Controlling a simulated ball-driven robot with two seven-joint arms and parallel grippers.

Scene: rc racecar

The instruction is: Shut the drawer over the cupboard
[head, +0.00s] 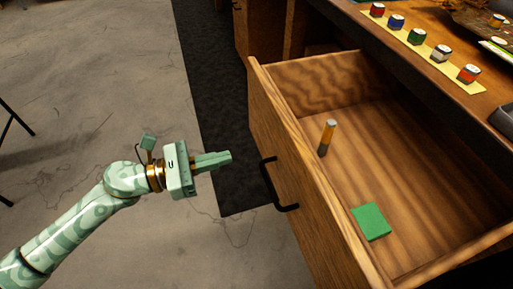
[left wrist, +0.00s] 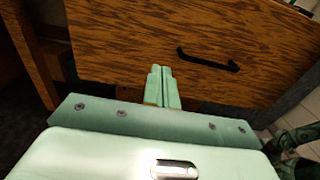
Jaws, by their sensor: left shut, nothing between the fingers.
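The wooden drawer (head: 268,90) is pulled out wide under the worktop in the head view. Its front faces left and carries a black handle (head: 277,186). In the drawer lie a green square block (head: 371,222) and an upright dark cylinder with an orange and white top (head: 327,137). My left gripper (head: 228,158) is shut and empty, a little to the left of the drawer front and handle. In the left wrist view, the shut fingers (left wrist: 162,72) point at the drawer front (left wrist: 130,40), with the handle (left wrist: 207,62) to their right. My right gripper is not in view.
The worktop (head: 430,90) above the drawer bears a yellow strip (head: 424,50) with several coloured jars. A dark mat (head: 215,110) lies on the floor below the drawer front. The concrete floor (head: 90,90) on the left is mostly clear; thin dark legs stand at the far left edge.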

